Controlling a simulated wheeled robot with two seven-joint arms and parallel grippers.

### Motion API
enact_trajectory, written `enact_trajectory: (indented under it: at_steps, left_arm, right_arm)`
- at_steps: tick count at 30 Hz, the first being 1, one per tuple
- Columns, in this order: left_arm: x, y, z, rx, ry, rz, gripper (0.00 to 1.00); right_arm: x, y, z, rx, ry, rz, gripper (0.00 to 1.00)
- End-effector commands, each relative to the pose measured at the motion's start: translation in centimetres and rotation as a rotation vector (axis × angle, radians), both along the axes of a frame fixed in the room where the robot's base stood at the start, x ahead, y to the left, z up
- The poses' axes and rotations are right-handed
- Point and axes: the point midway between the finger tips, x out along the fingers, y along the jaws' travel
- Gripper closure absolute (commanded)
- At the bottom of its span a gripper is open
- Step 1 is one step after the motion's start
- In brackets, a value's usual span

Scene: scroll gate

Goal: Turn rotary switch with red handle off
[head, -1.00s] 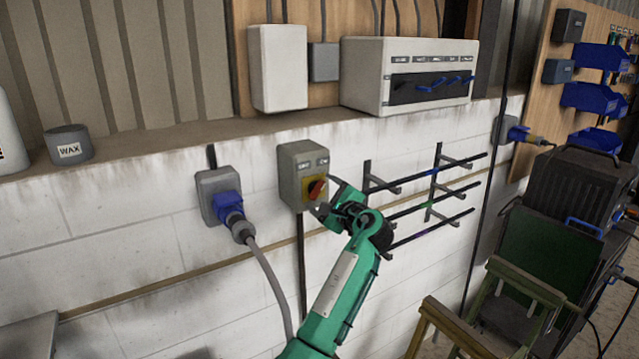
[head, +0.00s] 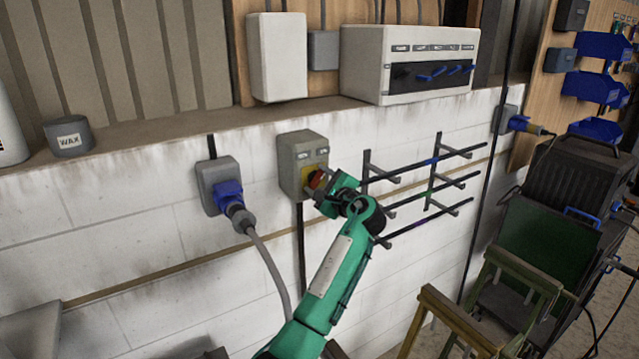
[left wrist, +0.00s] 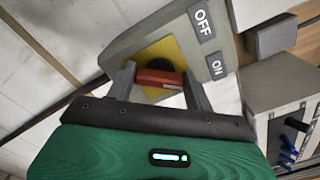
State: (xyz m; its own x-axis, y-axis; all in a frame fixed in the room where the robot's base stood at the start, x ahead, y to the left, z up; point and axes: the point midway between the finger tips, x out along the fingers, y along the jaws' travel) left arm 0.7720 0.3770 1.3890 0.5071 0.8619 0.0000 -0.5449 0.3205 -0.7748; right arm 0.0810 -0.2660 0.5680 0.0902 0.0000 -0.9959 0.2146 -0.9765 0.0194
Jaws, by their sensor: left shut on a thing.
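The rotary switch box (head: 301,153) is grey and fixed to the white wall, with OFF and ON labels that read clearly in the left wrist view (left wrist: 196,42). Its red handle (head: 316,179) sits on a yellow plate (left wrist: 170,52). In the left wrist view the red handle (left wrist: 158,78) lies between my left gripper's two fingers, which are shut on it. My left gripper (head: 322,183) covers part of the handle and plate in the head view. My right gripper is not in view.
A blue plug (head: 228,195) with a hanging grey cable is left of the switch. Dark wall rack bars (head: 425,190) lie close to the right of my gripper. A control panel (head: 430,60) stands on the ledge above. Chairs are at lower right.

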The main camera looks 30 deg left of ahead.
Motion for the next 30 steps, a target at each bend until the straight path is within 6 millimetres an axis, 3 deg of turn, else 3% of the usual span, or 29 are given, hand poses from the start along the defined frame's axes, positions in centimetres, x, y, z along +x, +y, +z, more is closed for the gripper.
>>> enact_trajectory:
  at_steps: [8,30]
  left_arm:
    - [0.0,0.0,-0.6,-0.064,-0.111,-0.001,0.7]
    - [-0.1,0.0,-1.1,-0.411,-0.699,0.0,0.7]
  right_arm:
    - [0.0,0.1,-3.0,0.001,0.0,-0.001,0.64]
    - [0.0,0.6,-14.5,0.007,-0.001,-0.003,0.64]
